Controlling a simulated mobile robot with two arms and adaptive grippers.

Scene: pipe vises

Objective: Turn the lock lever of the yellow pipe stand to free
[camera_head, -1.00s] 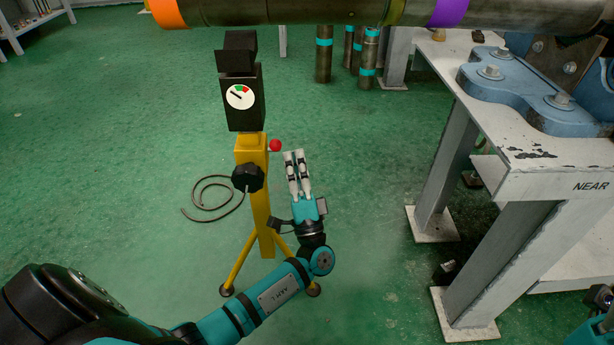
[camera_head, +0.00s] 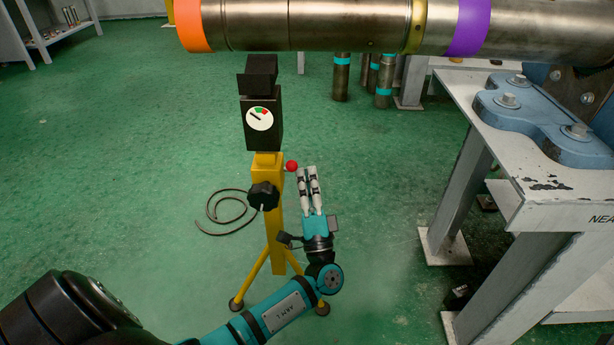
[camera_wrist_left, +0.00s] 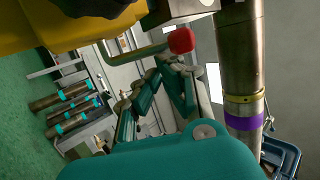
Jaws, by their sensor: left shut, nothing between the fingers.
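The yellow pipe stand (camera_head: 268,205) stands on the green floor on splayed legs, with a black knob (camera_head: 264,196) on its post. Its lever's red ball (camera_head: 292,166) sticks out on the right of the post, below the black head. In the left wrist view the red ball (camera_wrist_left: 181,40) shows near the fingertips, beside a bent rod (camera_wrist_left: 136,53). My left gripper (camera_head: 308,169) points up, just right of the ball, its two pale fingers close together and empty. I cannot tell whether it touches the ball. My right gripper is out of view.
A round gauge (camera_head: 260,118) is on the stand's black head. A large pipe (camera_head: 345,25) with coloured bands crosses above. A white bench (camera_head: 455,88) with a blue clamp (camera_head: 545,125) stands right. A cable (camera_head: 222,230) lies on the floor left; open floor surrounds the stand.

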